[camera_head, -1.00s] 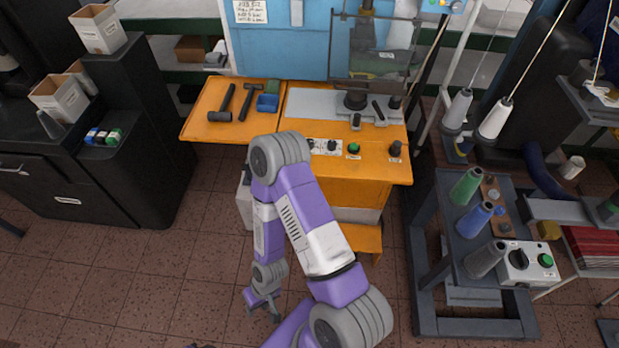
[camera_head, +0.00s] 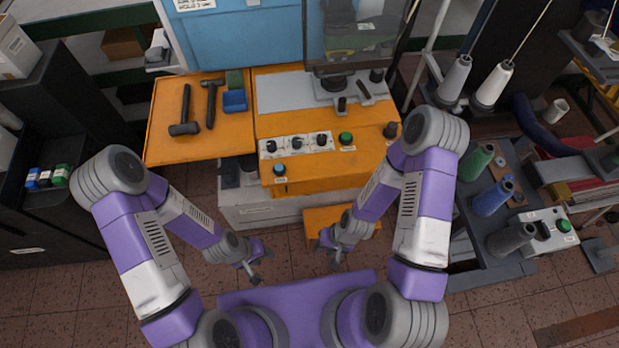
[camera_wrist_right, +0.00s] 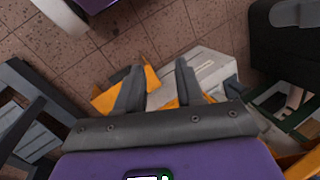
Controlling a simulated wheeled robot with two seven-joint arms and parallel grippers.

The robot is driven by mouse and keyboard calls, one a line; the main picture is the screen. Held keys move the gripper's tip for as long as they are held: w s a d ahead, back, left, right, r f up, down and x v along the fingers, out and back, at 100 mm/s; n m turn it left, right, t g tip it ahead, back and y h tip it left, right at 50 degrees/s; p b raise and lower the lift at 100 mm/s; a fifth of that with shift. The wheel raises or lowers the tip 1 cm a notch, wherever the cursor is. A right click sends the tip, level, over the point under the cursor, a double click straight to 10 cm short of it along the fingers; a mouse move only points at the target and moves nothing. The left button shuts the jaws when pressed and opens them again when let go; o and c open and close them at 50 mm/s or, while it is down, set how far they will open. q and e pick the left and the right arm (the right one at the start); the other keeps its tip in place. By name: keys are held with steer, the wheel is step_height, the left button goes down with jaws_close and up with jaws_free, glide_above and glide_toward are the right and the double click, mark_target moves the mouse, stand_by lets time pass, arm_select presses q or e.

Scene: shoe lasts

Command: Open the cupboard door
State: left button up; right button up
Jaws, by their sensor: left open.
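No cupboard door can be told for certain. A black cabinet (camera_head: 75,215) with a small handle (camera_head: 27,251) on its front stands at the left in the head view; it looks closed. My left gripper (camera_head: 253,273) is open and empty, low over the floor in front of the orange machine table. My right gripper (camera_head: 330,256) is beside it on the right, near the table's front. In the right wrist view its two fingers (camera_wrist_right: 158,75) stand apart with nothing between them. Neither gripper touches the cabinet.
A grey cart (camera_head: 515,265) with thread spools stands close by my right arm. A blue panel (camera_head: 240,35) is behind the table. Tiled floor is free at the lower left.

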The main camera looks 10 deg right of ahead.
steer(key=w+a+f+m+g+y+b, duration=0.2)
steer(key=a+f+m+y+b, duration=0.55)
steer(key=a+f+m, duration=0.35)
steer(key=w+f+m+t+y+b, duration=0.4)
steer(key=w+m+t, duration=0.4)
steer(key=w, duration=0.6)
steer(key=w+d+f+m+t+h+b, duration=0.35)
steer(key=w+d+m+t+h, duration=0.3)
steer(key=w+t, duration=0.25)
steer(key=b+x, duration=0.3)
steer(key=x, duration=0.4)
steer(key=shift+w+r+m+y, duration=0.2)
steer(key=shift+r+m+y, duration=0.1)
steer(key=shift+r+m, duration=0.05)
steer(key=shift+c, duration=0.3)
